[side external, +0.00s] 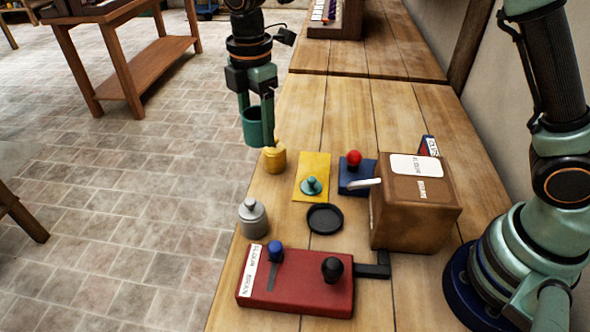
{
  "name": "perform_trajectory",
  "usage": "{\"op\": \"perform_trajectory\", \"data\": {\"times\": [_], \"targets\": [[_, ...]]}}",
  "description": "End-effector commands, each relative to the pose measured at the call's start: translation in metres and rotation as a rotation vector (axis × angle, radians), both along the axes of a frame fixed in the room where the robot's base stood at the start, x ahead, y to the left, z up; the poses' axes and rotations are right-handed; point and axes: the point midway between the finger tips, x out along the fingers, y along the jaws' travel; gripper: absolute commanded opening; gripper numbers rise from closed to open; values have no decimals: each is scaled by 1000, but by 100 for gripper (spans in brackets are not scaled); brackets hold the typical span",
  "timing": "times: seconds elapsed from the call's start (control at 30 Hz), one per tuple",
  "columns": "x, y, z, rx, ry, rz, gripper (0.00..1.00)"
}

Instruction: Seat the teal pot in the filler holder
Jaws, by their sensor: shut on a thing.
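My gripper (267,138) is shut on the teal pot (251,126), near the top left of the bench in the side external view. The gripper's fingers are a similar teal and hide part of the pot. The pot looks upright and appears above the bench's left edge. A white spout (364,184) sticks out from the box's left side. The pot is well apart from the dish.
A yellow weight-like piece (274,160) stands just below the gripper in the picture.

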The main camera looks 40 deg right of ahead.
Motion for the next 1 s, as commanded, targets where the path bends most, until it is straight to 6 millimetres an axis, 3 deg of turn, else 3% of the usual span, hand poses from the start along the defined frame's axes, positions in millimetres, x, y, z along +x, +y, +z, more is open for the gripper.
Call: {"op": "perform_trajectory", "data": {"times": [0.2,0.37,0.57,0.8,1.0], "targets": [[0,0,27,1,-4,0,0],[-6,-4,23,0,0,0,0],[-30,-18,-9,-1,3,-1,0],[-74,-40,-54,-1,2,0,0],[-106,-56,-79,0,-1,0,0]]}}
